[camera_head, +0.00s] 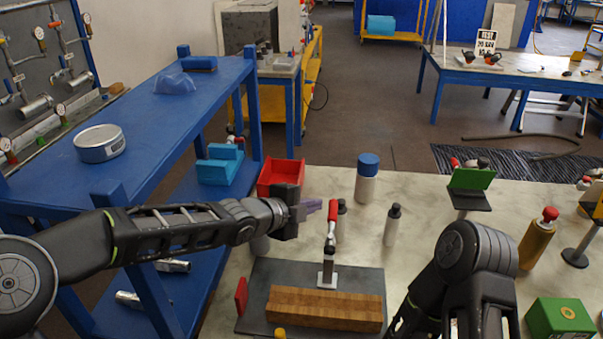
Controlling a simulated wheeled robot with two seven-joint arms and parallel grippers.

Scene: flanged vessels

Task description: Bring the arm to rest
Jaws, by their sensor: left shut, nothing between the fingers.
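My left arm (180,225) reaches in from the left, past the blue shelf. My left gripper (308,208) is shut and empty, held above the light worktop near the red bin. It points to the right, toward the red-handled clamp (331,245). It is apart from the wooden block as seen here. My right arm (470,260) is folded at the lower right. Its gripper is not visible; the arm runs out of the bottom edge.
A wooden block (325,309) lies on a dark plate (370,278). A red bin (280,174), a blue-capped bottle (367,180) and small bottles (392,226) stand behind. A blue shelf (150,125) is at left. Green box (561,319) at lower right.

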